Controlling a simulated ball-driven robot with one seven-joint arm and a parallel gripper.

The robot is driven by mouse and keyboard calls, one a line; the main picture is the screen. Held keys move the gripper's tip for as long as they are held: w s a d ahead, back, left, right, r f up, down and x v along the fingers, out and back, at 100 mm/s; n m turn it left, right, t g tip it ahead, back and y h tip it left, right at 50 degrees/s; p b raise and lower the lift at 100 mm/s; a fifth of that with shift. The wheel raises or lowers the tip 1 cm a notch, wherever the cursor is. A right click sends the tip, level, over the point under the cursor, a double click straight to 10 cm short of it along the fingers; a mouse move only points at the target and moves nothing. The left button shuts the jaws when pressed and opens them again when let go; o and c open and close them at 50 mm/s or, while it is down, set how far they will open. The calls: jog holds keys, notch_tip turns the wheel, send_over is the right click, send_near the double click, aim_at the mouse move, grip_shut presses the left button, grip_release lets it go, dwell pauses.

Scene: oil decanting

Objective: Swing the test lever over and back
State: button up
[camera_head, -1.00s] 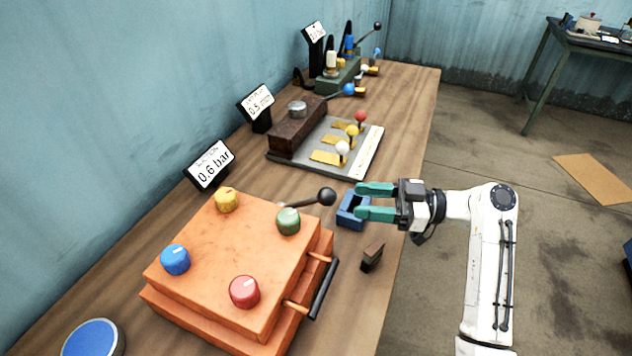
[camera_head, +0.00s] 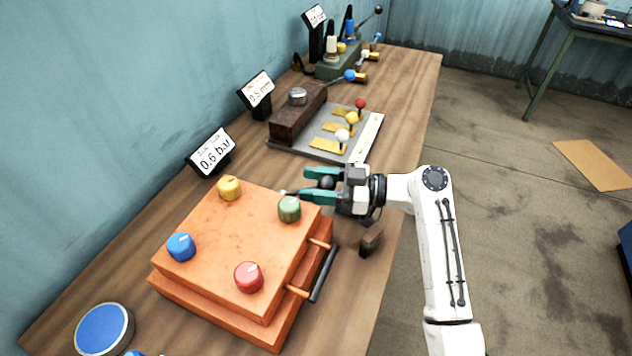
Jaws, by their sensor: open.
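A lever with a black ball knob (camera_head: 327,182) lies beside the orange box (camera_head: 215,255), at its far right corner. Its thin rod runs left from the ball, and I take it as the test lever. My gripper (camera_head: 319,185) has its two green fingers pointing left, one on each side of the black ball. The fingers are spread and the ball sits in the gap between them. I cannot tell whether either finger touches it. The lever's rod is partly covered by the nearer finger.
The orange box carries a green knob (camera_head: 289,209), other coloured knobs and a side handle (camera_head: 323,274). A small dark block (camera_head: 371,239) stands right of it. Behind are a "0.6 bar" sign (camera_head: 212,153) and a plate with three small levers (camera_head: 355,155).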

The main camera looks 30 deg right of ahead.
grip_shut()
dwell(0.3)
jog(key=shift+w+r, duration=0.1)
